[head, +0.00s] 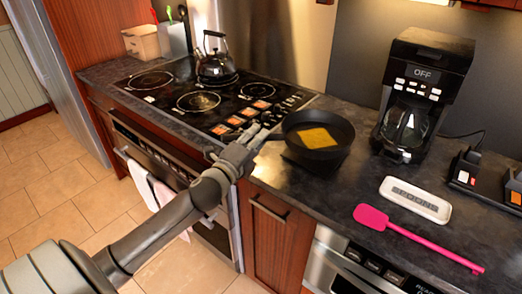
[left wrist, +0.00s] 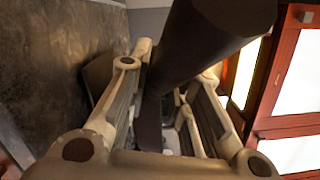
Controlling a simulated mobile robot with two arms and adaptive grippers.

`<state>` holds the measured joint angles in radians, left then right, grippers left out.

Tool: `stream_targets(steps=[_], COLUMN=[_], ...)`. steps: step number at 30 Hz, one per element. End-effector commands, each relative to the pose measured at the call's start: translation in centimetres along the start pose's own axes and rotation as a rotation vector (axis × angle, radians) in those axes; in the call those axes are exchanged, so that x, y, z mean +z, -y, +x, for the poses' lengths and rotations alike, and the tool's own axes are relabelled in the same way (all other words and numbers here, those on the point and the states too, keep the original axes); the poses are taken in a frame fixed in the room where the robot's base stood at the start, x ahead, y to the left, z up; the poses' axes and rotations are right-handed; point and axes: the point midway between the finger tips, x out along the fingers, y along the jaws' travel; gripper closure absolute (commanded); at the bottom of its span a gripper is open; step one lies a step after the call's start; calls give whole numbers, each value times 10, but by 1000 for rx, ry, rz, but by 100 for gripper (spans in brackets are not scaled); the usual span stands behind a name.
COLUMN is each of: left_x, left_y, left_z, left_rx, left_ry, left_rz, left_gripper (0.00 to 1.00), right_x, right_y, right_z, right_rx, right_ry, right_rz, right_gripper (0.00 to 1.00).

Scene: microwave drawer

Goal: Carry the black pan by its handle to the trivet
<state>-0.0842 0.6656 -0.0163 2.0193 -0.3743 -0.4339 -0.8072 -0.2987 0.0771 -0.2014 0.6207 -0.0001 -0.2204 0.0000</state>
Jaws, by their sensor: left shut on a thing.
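The black pan (head: 335,158) is at the counter's front part, right of the stove, with a flat yellow-orange piece (head: 317,138) inside. Its handle points left toward the stove. My left gripper (head: 262,136) is shut on the handle. In the left wrist view the dark handle (left wrist: 150,112) runs between the fingers of my left gripper (left wrist: 165,75). A dark edge shows under the pan; I cannot tell whether it is the trivet or shadow, nor whether the pan touches it. My right gripper is not in view.
The stove (head: 150,104) with a kettle (head: 215,68) is on the left. A coffee maker (head: 420,95) stands right of the pan. A white spoon rest (head: 415,201) and a pink spatula (head: 420,238) lie on the counter (head: 330,195), which is clear just in front of the pan.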

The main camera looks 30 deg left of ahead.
Motion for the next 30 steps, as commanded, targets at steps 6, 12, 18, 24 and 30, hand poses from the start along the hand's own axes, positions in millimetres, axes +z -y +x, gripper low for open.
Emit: stream_targets(steps=[6,12,18,24,30], left_x=[-4,-5,-11,-14,-14], left_y=[-20,-29,-50,-62,-63], left_z=[20,27,30,29,29], left_rx=[-11,-11,-7,-10,-11], left_ry=[1,0,0,0,0], left_rz=[-3,-3,-7,-3,-2], left_gripper=[100,100,100,100,100], right_x=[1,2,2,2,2], right_y=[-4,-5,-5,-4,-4], right_z=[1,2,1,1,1], right_rx=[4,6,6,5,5], right_ry=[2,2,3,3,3], right_rz=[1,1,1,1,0], right_gripper=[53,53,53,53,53])
